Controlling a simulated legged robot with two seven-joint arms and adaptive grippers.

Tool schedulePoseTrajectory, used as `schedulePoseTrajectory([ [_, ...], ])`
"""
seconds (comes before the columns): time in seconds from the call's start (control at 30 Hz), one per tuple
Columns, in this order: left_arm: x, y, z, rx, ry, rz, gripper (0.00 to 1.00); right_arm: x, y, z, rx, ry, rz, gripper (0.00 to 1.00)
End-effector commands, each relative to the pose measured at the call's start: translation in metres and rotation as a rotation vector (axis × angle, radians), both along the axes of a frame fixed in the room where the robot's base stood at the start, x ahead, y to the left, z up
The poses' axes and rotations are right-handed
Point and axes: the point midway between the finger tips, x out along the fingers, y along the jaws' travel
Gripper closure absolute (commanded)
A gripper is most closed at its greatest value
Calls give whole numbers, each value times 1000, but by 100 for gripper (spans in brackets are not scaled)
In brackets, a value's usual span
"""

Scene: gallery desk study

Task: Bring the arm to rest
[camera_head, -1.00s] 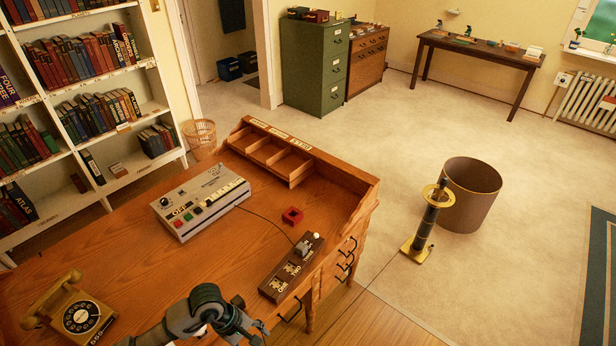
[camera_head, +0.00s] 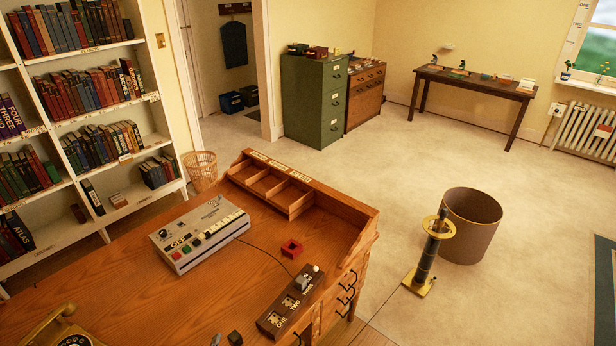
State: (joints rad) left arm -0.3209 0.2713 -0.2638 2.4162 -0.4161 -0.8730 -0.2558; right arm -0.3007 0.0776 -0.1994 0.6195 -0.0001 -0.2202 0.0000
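My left gripper (camera_head: 226,340) is almost wholly below the bottom edge of the head view. Only what look like two small dark tips show over the desk front, so I cannot tell whether it is open or shut. Nothing is seen held in it. My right gripper is out of view. The wooden desk (camera_head: 120,290) lies below, with a grey button console (camera_head: 200,232) and a dark switch box (camera_head: 290,302) labelled ONE and TWO. The visible tips are left of the switch box and apart from it in the picture.
A gold telephone (camera_head: 60,330) is cut off at lower left. A brown bin (camera_head: 472,225) and a black-and-gold stand (camera_head: 426,258) are on the floor. The desk's middle is clear.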

Motion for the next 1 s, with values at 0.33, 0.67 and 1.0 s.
schedulePoseTrajectory([
  [0.33,-135,11,-131,-414,706,324,38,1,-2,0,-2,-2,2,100],
  [0.67,-180,0,-218,-502,961,428,38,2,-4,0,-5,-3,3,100],
  [1.0,-199,0,-383,-478,1026,438,38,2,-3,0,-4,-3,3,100],
])
